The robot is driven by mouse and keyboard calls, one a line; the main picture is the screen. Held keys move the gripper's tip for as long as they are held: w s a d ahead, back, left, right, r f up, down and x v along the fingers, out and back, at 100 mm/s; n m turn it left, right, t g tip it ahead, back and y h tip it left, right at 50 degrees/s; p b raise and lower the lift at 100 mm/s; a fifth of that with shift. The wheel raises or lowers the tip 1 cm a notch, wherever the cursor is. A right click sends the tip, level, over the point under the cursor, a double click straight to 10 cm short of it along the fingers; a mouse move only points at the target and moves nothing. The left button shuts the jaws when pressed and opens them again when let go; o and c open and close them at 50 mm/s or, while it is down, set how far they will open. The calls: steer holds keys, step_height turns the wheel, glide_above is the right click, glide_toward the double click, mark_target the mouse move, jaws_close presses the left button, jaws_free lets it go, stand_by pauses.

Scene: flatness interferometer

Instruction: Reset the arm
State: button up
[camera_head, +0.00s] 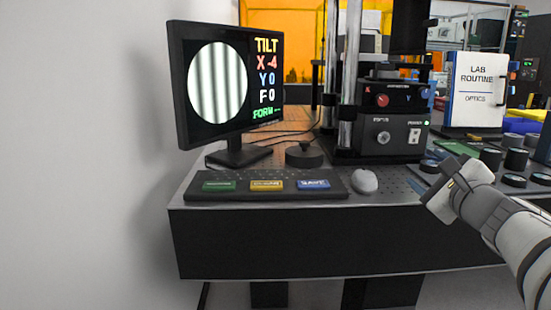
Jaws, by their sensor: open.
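My arm reaches in from the right edge, and my gripper (448,188) is at its end, near the front right edge of the bench (330,240). The gripper is seen from behind and the side. It is open, and I see nothing held in it. The arm and gripper hide part of the bench's right side.
A monitor (216,84) shows stripes and "TILT X -4 Y 0 F 0". A button panel (340,184), dark puck (304,155) and instrument (382,134) with red and blue knobs stand on the bench. Several dark cylinders (516,159) and a lab binder (477,90) are at right.

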steer(key=s+a+n+g+y+p, duration=0.25)
steer(key=a+n+g+p, duration=0.25)
steer(key=a+n+p, duration=0.25)
steer(key=s+a+n+g+y+p, duration=0.2)
steer(key=s+a+n+g+p, duration=0.2)
steer(key=a+n+p, duration=0.4)
steer(key=s+r+n+g+h+p, duration=0.3)
steer(key=s+n+g+h+p, duration=0.2)
steer(key=s+n+p, duration=0.4)
steer(key=s+g+p, duration=0.1)
steer(key=s+p, duration=0.1)
steer(key=p, duration=0.1)
steer(key=shift+d+n, duration=0.3)
steer(key=shift+n, duration=0.05)
steer(key=shift+h, duration=0.25)
